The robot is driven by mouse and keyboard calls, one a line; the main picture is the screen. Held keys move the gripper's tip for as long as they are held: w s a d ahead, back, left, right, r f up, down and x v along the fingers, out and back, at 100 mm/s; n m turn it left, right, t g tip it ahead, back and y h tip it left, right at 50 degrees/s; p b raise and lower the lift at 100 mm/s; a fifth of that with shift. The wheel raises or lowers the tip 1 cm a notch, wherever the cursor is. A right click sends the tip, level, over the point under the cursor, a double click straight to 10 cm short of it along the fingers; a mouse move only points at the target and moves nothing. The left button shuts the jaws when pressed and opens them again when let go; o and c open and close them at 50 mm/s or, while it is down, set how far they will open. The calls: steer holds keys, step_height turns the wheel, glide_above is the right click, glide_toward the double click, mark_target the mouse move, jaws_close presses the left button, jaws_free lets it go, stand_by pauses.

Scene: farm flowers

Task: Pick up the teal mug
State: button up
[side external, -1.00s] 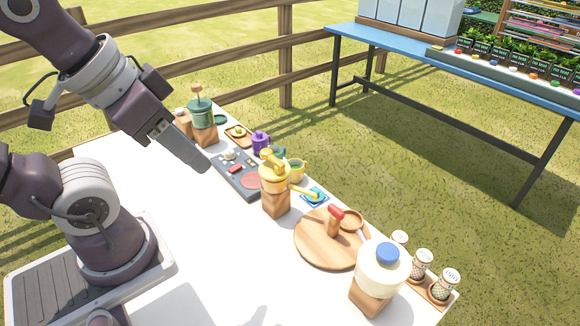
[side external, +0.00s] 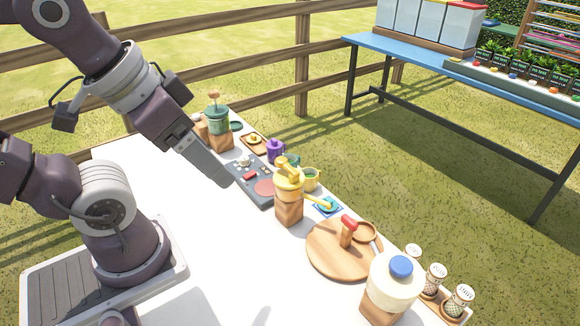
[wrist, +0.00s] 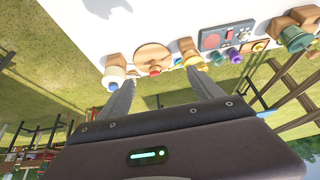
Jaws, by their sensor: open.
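The teal mug (side external: 293,160) is in the side external view, behind the yellow-topped wooden grinder and beside a yellow cup (side external: 311,180). Only a small part of it shows, and its handle cannot be made out. My gripper (side external: 226,183) hangs above the white table, pointing down and right, left of the mug and apart from it. In the wrist view, the two fingers of my gripper (wrist: 163,90) are spread with nothing between them.
The yellow-topped grinder (side external: 289,198) stands in front of the mug. A purple pot (side external: 275,149), a grey control panel (side external: 252,184), a round wooden board (side external: 325,260) and a white jar with a blue lid (side external: 394,283) are nearby. The left of the white table (side external: 235,255) is clear.

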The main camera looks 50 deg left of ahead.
mark_target(294, 158)
step_height(294, 158, up, 6)
steer(key=w+f, duration=0.1)
steer(key=w+a+r+n+t+y, duration=0.3)
steer(key=w+a+t+y, duration=0.3)
steer(key=w+a, duration=1.8)
steer(key=f+h, duration=0.1)
steer(key=f, duration=1.1)
steer(key=w+a+f+t+h, duration=0.1)
steer(key=f, duration=1.1)
steer(key=w+f, duration=0.1)
steer(key=f, duration=1.1)
steer(key=shift+w+a+h, duration=0.1)
steer(key=shift+a+h, duration=0.2)
steer(key=shift+h, duration=0.1)
steer(key=shift+t, duration=0.3)
steer(key=x, duration=0.3)
steer(key=f+x, duration=0.1)
steer(key=x, duration=0.3)
steer(key=shift+f, duration=0.2)
steer(key=shift+r, duration=0.1)
jaws_close()
